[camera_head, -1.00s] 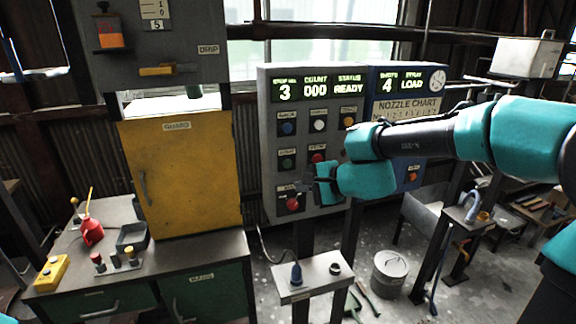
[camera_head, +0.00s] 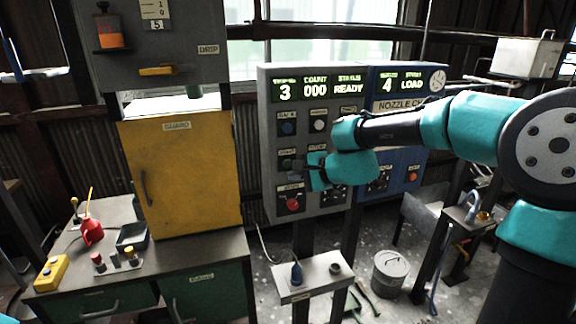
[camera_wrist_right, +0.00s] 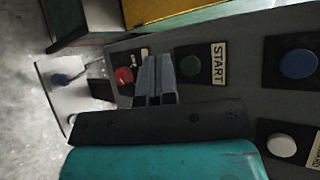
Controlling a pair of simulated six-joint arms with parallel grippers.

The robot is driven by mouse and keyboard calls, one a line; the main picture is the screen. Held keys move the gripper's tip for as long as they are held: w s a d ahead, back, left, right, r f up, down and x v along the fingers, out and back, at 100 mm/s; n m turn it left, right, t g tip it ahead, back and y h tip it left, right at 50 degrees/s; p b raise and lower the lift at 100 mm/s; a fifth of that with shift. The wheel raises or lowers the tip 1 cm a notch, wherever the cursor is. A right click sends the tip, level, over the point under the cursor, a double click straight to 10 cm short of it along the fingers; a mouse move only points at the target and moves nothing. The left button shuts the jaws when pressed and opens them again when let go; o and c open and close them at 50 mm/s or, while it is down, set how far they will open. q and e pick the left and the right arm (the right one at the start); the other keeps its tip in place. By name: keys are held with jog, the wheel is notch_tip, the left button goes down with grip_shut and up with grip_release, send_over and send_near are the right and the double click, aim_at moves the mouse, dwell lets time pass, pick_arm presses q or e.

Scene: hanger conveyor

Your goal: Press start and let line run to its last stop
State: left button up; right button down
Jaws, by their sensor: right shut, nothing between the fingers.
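The grey control panel (camera_head: 335,207) stands at centre; its display (camera_head: 318,88) reads 3, 000 and READY. The green start button (camera_head: 286,163) is at the panel's left side and also shows in the right wrist view (camera_wrist_right: 190,65), beside its START label (camera_wrist_right: 218,64). My right gripper (camera_head: 298,171) is shut and empty in front of the panel, just right of and slightly below the green button. In the wrist view its fingertips (camera_wrist_right: 155,60) show between the green button and a red button (camera_wrist_right: 124,75). Contact cannot be told. My left gripper is not shown.
A red knob (camera_head: 292,204) sits below the green button. The blue panel (camera_head: 405,158) beside reads 4 LOAD, partly covered by my right arm. A yellow guard door (camera_head: 180,185) and a bench are at left. A small stand (camera_head: 308,290) is below the panel.

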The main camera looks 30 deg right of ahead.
aim_at(288, 164)
jog(key=shift+w+d, duration=0.2)
jog(key=shift+w, duration=1.35)
dwell(0.9)
jog(key=shift+w, duration=0.4)
